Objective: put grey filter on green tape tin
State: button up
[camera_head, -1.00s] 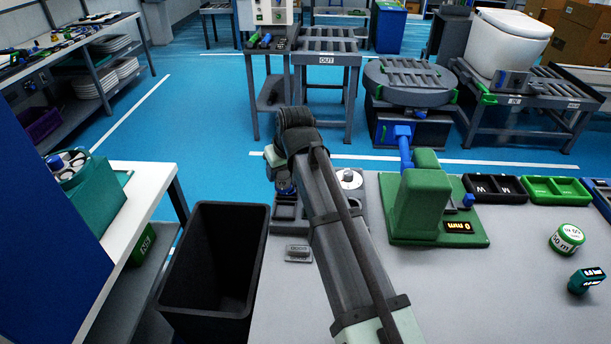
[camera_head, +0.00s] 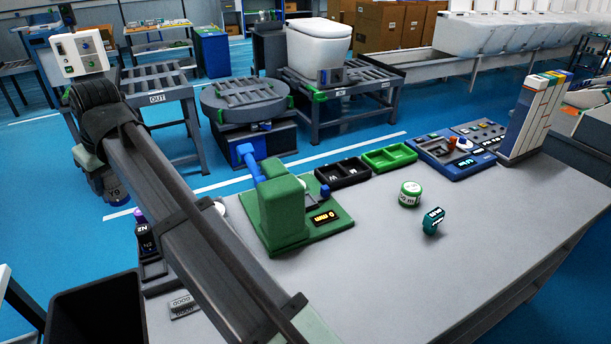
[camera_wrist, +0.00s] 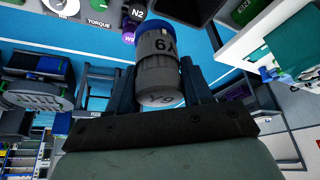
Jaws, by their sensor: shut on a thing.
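My gripper (camera_wrist: 160,88) is shut on the grey filter (camera_wrist: 159,70), a grey ribbed cylinder with dark lettering and a blue end, held between the two fingers in the wrist view. In the head view the grey filter (camera_head: 114,192) hangs below the arm's end at the left, off the bench's far left side; the fingers are hard to make out there. The green tape tin (camera_head: 410,194), round with a white label band and green top, stands on the right half of the bench, far from my gripper.
A green press-like fixture (camera_head: 283,212) stands between the arm and the tin. A small teal device (camera_head: 433,221) sits just in front of the tin. Black (camera_head: 343,171) and green (camera_head: 390,155) trays lie behind. A dark bin (camera_head: 95,312) is at lower left. The bench's right front is clear.

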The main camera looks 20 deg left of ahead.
jog(key=w+d+m, duration=0.1)
jog(key=w+d, duration=0.3)
jog(key=w, duration=0.3)
jog(key=w+d+m+t, duration=0.1)
jog(key=w+d+m, duration=0.1)
jog(key=w+d, duration=0.35)
jog(key=w+d+m, duration=0.1)
jog(key=w+d, duration=0.1)
jog(key=w, duration=0.7)
jog(key=m+t+h, duration=0.3)
jog(key=m+h, duration=0.1)
jog(key=m, duration=0.6)
send_over(412, 186)
notch_tip(412, 186, down, 10)
jog(key=f, duration=0.1)
jog(key=shift+w+f, duration=0.1)
jog(key=shift+f, duration=5)
jog(key=shift+f, duration=0.1)
jog(key=o, duration=1.1)
jog(key=shift+c, duration=0.2)
